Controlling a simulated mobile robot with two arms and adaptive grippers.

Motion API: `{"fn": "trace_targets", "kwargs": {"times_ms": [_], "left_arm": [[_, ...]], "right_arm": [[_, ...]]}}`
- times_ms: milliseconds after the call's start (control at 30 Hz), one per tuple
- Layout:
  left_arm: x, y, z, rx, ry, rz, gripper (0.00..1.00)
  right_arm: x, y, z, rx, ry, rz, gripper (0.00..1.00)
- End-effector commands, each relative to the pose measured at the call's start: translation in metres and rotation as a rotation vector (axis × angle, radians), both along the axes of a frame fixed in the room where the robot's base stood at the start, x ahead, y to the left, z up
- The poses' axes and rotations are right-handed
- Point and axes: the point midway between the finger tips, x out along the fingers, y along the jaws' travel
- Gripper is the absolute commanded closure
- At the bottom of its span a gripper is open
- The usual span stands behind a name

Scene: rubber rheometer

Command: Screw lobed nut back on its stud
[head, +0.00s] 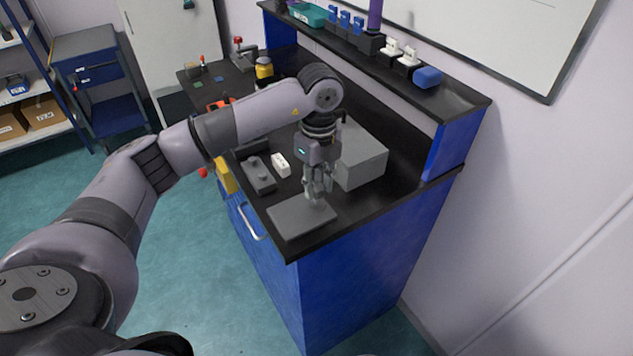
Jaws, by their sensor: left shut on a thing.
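My left arm reaches in from the left, and its gripper (318,198) points down over the grey plate (285,224) near the front corner of the bench. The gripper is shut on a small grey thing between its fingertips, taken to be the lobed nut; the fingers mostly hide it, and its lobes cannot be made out. The stud cannot be made out either. Whether the held thing touches anything below it cannot be told. My right gripper is not in view.
A grey box (362,160) stands close behind the gripper. A dark grey block (259,175) and a white block (281,165) lie to its left. The raised shelf (452,101) holds a blue rounded thing (428,77). The black bench top's right end is clear.

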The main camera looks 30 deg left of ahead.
Motion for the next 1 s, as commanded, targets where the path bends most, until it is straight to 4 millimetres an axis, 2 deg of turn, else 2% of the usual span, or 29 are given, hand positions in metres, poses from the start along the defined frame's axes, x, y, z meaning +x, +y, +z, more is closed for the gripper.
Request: {"fn": "trace_targets", "kwargs": {"times_ms": [500,1000], "left_arm": [[-0.001,0.000,-0.001,0.000,0.000,0.000,0.97],[-0.001,0.000,-0.016,0.000,0.001,0.000,0.97]], "right_arm": [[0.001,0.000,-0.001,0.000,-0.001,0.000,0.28],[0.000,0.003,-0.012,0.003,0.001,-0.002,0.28]]}}
